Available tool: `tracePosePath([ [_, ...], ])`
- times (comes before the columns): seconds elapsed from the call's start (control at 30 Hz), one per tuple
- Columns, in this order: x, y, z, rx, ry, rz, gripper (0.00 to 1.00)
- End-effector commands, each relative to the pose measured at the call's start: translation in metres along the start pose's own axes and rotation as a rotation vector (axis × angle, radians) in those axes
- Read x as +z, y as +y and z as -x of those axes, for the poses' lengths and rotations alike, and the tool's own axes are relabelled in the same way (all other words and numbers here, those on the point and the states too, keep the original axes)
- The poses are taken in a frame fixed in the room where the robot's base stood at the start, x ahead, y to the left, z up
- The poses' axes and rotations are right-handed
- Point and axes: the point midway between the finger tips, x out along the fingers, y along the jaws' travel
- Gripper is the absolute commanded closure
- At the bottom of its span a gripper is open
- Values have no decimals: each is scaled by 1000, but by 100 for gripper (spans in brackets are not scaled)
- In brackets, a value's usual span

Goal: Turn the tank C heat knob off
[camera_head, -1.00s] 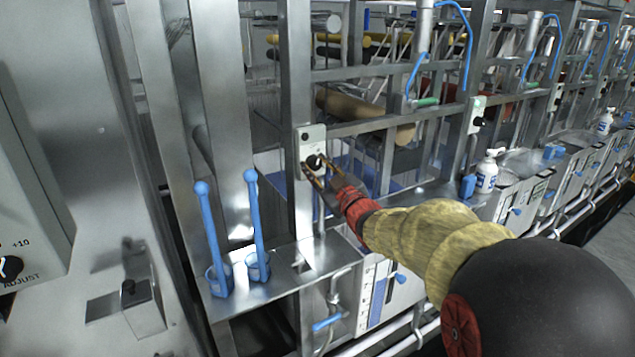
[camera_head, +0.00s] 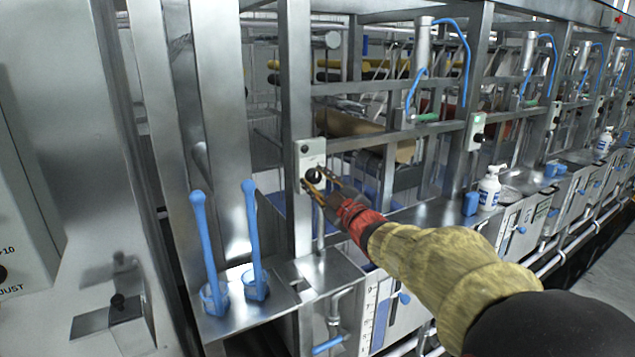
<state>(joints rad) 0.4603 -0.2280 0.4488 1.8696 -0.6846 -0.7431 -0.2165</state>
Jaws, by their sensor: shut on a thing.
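A small pale control box (camera_head: 311,154) is fixed to an upright steel post near the middle of the head view. A black round knob (camera_head: 314,175) sits on its lower face. My gripper (camera_head: 311,187) reaches in from the lower right, its fingers at the knob and shut on it. The fingertips partly cover the knob, and its pointer mark is too small to read. I cannot read any tank letter on the box.
Two blue long-handled tools (camera_head: 254,240) stand in blue cups on a steel shelf at left. A similar knob box (camera_head: 477,129) is on the post to the right. A white pump bottle (camera_head: 489,187) and blue cup (camera_head: 471,203) stand on the ledge.

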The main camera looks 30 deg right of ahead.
Motion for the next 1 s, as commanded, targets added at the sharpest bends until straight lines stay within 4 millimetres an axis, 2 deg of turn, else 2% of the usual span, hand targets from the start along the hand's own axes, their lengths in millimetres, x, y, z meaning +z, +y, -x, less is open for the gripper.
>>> tracePosePath([
  [0.07,0,-1,0,-1,0,1,95],
  [0.1,0,-1,0,-1,0,0,70],
  [0.4,0,0,0,-1,0,0,53],
  [0.77,0,0,2,0,0,0,51],
  [0.87,0,1,11,2,0,0,51],
  [1.0,0,1,35,2,-1,1,51],
])
